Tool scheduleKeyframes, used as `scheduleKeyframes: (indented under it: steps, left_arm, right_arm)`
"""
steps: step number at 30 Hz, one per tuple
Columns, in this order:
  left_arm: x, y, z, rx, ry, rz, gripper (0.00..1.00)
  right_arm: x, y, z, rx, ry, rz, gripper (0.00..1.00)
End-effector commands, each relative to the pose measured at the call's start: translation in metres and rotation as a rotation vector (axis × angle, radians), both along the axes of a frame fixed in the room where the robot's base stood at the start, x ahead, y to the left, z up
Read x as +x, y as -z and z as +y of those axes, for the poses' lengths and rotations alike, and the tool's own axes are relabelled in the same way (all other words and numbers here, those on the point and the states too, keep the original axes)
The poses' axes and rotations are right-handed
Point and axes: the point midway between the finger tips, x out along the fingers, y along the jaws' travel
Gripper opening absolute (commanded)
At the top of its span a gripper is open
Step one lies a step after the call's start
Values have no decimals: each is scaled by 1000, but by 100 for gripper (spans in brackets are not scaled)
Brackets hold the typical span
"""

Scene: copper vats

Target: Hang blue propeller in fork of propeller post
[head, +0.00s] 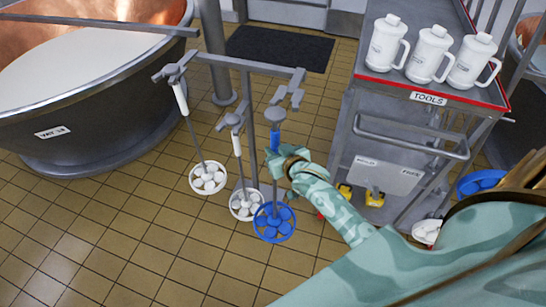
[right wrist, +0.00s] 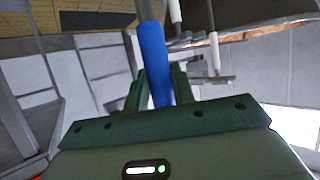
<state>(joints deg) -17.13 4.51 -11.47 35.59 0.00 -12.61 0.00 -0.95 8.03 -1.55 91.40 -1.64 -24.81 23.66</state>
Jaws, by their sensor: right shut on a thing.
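The blue propeller (head: 274,222) hangs upright, its blue bladed ring low and its blue handle higher up. My right gripper (head: 275,152) is shut on that handle; the right wrist view shows the blue handle (right wrist: 153,55) between the two fingers. The grey propeller post (head: 247,125) has a crossbar with forks. Its right fork (head: 292,94) is close to the grey top of the blue propeller; I cannot tell whether the top sits in it. Two white propellers (head: 208,178) (head: 245,204) hang from the other forks. My left gripper is out of view.
A copper vat (head: 60,110) stands at the left. A grey tool cart (head: 380,120) with several white jugs (head: 430,52) stands close right of my gripper. A blue bladed ring (head: 481,183) shows low at the right. Tiled floor is free in front of the post.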

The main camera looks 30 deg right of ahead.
Motion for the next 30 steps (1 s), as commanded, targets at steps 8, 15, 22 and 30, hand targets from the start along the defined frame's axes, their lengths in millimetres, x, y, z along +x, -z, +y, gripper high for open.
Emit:
scheduleKeyframes:
  steps: [8, 15, 22, 30]
  left_arm:
    - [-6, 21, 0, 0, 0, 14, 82]
    - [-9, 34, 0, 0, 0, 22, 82]
    - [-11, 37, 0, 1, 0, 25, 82]
    - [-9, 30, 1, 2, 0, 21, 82]
  right_arm:
    - [21, 6, -23, -2, -1, -3, 0]
    - [33, 8, -38, -1, -1, -3, 0]
    - [38, 6, -44, 0, -1, -3, 0]
    - [35, 2, -42, 2, 0, -4, 0]
